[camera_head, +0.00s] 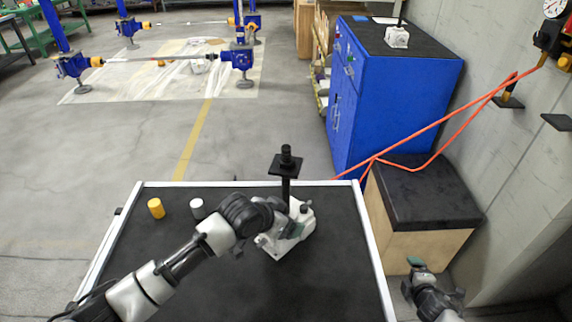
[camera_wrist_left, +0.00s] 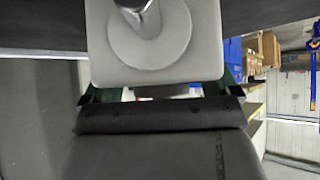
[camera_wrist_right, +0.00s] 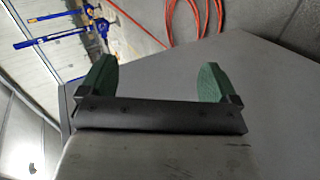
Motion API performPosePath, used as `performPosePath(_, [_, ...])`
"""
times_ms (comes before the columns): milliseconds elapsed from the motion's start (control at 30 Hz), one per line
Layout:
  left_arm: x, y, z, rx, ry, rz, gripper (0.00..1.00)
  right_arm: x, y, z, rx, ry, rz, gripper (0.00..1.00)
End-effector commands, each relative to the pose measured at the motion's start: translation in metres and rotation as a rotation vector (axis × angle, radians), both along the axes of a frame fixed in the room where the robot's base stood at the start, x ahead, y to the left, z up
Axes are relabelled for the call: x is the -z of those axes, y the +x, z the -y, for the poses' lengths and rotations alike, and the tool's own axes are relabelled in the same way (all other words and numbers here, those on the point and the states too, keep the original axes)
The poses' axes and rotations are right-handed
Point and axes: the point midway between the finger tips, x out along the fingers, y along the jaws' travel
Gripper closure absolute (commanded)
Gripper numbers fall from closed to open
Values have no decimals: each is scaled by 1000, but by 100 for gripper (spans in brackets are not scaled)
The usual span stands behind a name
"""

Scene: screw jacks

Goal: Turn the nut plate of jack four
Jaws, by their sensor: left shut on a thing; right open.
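A light grey screw jack (camera_head: 297,214) stands on the black table top, with a black upright spindle (camera_head: 286,188). A black square nut plate (camera_head: 285,167) sits high on the spindle, under a black top piece. My left gripper (camera_head: 291,231) is low at the jack's housing, below the nut plate. In the left wrist view the housing (camera_wrist_left: 155,72), with its round boss, lies between the green fingers, and my left gripper (camera_wrist_left: 160,92) is shut on it. My right gripper (camera_head: 417,264) is open and empty, right of the table; its green pads (camera_wrist_right: 151,84) stand apart.
A yellow cylinder (camera_head: 156,208) and a grey one (camera_head: 197,208) stand left on the table. A blue cabinet (camera_head: 395,95) bears another grey jack (camera_head: 397,37). A black-topped box (camera_head: 425,190) and an orange cable (camera_head: 440,121) are at right. Blue jacks (camera_head: 238,58) stand far back.

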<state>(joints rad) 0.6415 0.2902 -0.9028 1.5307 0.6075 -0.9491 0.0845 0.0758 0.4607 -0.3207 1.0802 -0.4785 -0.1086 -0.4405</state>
Motion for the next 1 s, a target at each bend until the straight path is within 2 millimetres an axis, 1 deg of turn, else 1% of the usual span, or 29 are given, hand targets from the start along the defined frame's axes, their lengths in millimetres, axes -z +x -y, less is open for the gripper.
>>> performPosePath(33, [-1, -1, 1, 1, -4, -3, 93, -38, 31, -11, -111, -67, 92, 8])
performPosePath(67, [-1, -1, 1, 1, -4, -3, 93, -58, 45, -20, -182, -109, 146, 8])
performPosePath(100, [-1, -1, 1, 1, -4, -3, 93, -87, 63, -34, -278, -170, 220, 8])
performPosePath(167, [-1, -1, 1, 1, -4, -3, 93, -130, 84, -59, -428, -264, 340, 8])
performPosePath(200, [-1, -1, 1, 1, -4, -3, 93, -159, 94, -77, -529, -332, 425, 8])
performPosePath(233, [-1, -1, 1, 1, -4, -3, 93, -181, 100, -92, -607, -384, 492, 8])
performPosePath(267, [-1, -1, 1, 1, -4, -3, 93, -203, 104, -107, -683, -440, 560, 8])
performPosePath(300, [-1, -1, 1, 1, -4, -3, 93, -231, 106, -127, -784, -517, 655, 8])
performPosePath(367, [-1, -1, 1, 1, -4, -3, 93, -269, 103, -155, -929, -638, 798, 8])
performPosePath(400, [-1, -1, 1, 1, -4, -3, 93, -293, 98, -174, -1021, -718, 894, 8])
performPosePath(467, [-1, -1, 1, 1, -4, -3, 93, -323, 86, -197, -1148, -837, 1035, 8])
performPosePath(500, [-1, -1, 1, 1, -4, -3, 93, -338, 77, -211, -1222, -909, 1122, 8])
performPosePath(600, [-1, 0, 1, 1, -5, -2, 93, -364, 56, -233, -1358, -1053, 1293, 8])
performPosePath(733, [-1, 0, 1, 1, -5, -2, 93, -378, 40, -247, -1448, -1148, 1413, 8])
performPosePath(867, [-1, 0, 1, 1, -5, -2, 93, -381, 37, -259, -1470, -1172, 1446, 8])
performPosePath(967, [-2, 0, 2, 1, -5, -1, 93, -380, 41, -274, -1468, -1170, 1446, 8])
performPosePath(1000, [-2, 0, 2, 1, -5, -1, 93, -381, 43, -281, -1467, -1170, 1447, 8])
